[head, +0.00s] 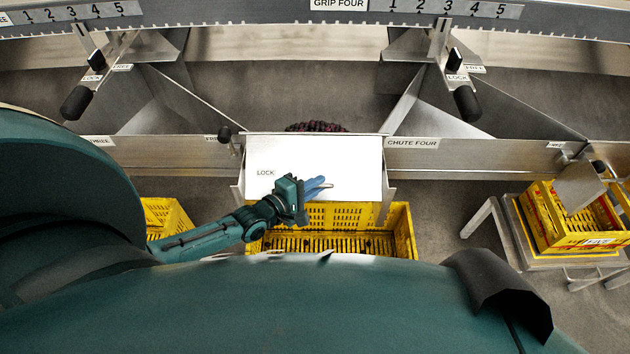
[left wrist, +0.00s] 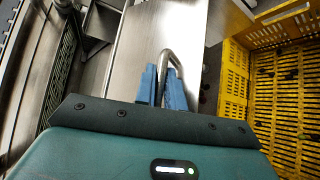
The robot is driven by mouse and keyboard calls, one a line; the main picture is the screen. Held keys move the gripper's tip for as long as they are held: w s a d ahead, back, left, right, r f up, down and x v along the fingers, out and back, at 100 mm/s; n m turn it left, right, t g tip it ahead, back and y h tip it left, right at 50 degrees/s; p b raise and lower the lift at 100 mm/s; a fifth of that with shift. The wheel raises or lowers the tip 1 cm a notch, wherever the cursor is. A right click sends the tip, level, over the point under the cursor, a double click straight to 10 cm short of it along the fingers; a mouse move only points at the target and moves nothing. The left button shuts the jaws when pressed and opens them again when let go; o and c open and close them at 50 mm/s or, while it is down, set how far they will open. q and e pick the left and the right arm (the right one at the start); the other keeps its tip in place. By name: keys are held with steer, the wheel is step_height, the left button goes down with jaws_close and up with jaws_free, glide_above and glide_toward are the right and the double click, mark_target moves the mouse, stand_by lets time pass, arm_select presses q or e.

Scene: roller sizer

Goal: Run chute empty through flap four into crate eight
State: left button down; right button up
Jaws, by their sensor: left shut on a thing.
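A broad steel flap (head: 290,160) hangs at the front of chute four, marked by the CHUTE FOUR label (head: 412,143). Dark purple-red fruit (head: 316,126) shows just behind the flap's top edge. My left gripper (head: 316,187) is shut on the flap's handle (head: 328,186). In the left wrist view its blue fingers (left wrist: 163,88) close around the bent metal handle (left wrist: 169,57). A yellow crate (head: 404,232) stands below the flap; its number is not visible. It also shows in the left wrist view (left wrist: 236,85), with slatted floor and a few dark specks. My right gripper is not in view.
Black-knobbed levers (head: 467,103) with LOCK and FREE labels stand above the chutes. Another yellow crate (head: 166,218) is partly hidden at left. A yellow crate (head: 552,228) sits on a steel stand (head: 488,215) at right. Floor is free between crate and stand.

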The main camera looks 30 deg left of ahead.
arm_select(q)
steer(key=shift+w+a+r, duration=0.1)
steer(key=shift+w+r, duration=0.05)
steer(key=shift+r, duration=0.4)
steer(key=c, duration=1.5)
jaws_free()
steer(key=shift+f, duration=0.1)
steer(key=shift+s, duration=0.3)
steer(key=p+v, duration=0.1)
steer(key=v, duration=1.1)
steer(key=shift+s+a+p, duration=0.2)
steer(key=shift+s+p, duration=0.15)
